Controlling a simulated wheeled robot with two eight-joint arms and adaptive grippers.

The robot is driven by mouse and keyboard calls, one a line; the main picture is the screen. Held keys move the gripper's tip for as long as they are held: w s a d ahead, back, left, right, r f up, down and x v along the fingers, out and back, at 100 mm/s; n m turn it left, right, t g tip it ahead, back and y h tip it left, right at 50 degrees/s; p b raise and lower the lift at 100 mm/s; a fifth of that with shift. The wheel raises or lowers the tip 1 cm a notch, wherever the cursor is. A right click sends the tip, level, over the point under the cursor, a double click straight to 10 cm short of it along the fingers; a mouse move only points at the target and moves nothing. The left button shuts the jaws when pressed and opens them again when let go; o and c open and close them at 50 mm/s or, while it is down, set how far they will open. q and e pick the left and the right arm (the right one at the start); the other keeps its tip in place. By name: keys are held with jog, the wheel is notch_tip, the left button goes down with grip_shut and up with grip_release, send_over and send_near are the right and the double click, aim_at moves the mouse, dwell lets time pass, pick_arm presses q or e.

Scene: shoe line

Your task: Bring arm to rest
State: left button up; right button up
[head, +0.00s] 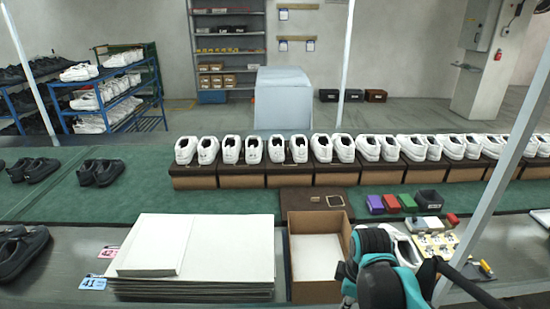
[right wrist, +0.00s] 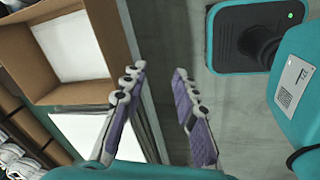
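My right gripper (right wrist: 158,74) shows in the right wrist view with its two purple-padded fingers spread apart and nothing between them. Grey floor shows behind the fingers, with the table edge to their left. In the head view, my right arm, black and teal, is at the bottom right of centre, in front of the table; its fingers cannot be made out there. My left arm and left gripper are in neither view.
An open brown box (head: 317,262) with white paper inside stands beside a stack of white sheets (head: 195,250). White shoes (head: 402,243) lie right of the box, partly hidden by my arm. A green conveyor (head: 235,198) carries shoes behind. Small coloured blocks (head: 391,203) sit further right.

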jog(key=s+f+m+t+b, duration=0.5)
jog(key=s+f+m+b, duration=0.1)
jog(key=m, duration=0.7)
jog(key=shift+s+m+b, duration=0.4)
jog(key=shift+s+b, duration=0.05)
jog(key=shift+s, duration=0.6)
